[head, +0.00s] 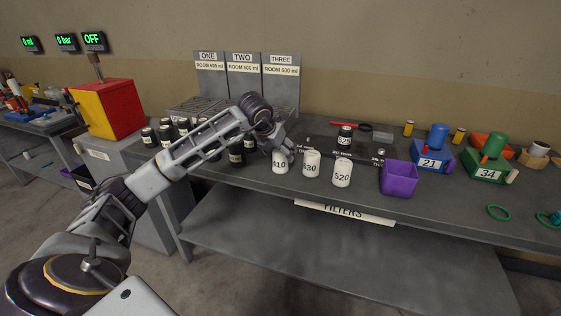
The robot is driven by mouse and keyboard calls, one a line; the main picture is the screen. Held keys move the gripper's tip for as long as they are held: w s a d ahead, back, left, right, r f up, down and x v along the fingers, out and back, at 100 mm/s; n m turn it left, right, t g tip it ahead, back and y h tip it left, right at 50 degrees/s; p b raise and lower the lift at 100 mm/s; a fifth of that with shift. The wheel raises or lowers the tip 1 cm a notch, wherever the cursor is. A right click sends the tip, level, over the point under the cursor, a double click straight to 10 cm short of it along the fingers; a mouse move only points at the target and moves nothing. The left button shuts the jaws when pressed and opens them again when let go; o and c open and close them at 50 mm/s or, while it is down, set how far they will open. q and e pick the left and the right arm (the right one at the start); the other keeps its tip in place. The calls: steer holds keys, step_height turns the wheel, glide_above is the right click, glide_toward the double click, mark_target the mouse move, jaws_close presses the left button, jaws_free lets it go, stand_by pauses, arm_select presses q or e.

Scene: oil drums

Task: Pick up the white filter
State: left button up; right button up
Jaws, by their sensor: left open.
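Three white cylinders stand in a row near the front edge of the grey workbench (440,205), above a "FILTERS" label. The left one (280,164) is marked $10, the middle one (311,165) $30 and the right one (342,174) $20. My left gripper (286,153) is open, pointing down at the top of the $10 cylinder. Its fingers partly cover that cylinder's upper part; I cannot tell whether they touch it. My right gripper is not in view.
A purple bin (399,181) stands right of the white cylinders. Dark jars (236,152) stand behind my left arm. Blue (433,158) and green (490,168) containers are at the right. The bench's front right is mostly clear.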

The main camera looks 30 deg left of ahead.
arm_select(q)
steer(key=shift+x, duration=0.85)
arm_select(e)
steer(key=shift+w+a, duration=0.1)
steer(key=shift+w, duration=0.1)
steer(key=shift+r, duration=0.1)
arm_select(q)
steer(key=c, duration=1.2)
step_height(320, 180, up, 8)
steer(key=shift+r+p, duration=0.2)
steer(key=shift+p, duration=0.15)
steer(key=shift+r, duration=0.8)
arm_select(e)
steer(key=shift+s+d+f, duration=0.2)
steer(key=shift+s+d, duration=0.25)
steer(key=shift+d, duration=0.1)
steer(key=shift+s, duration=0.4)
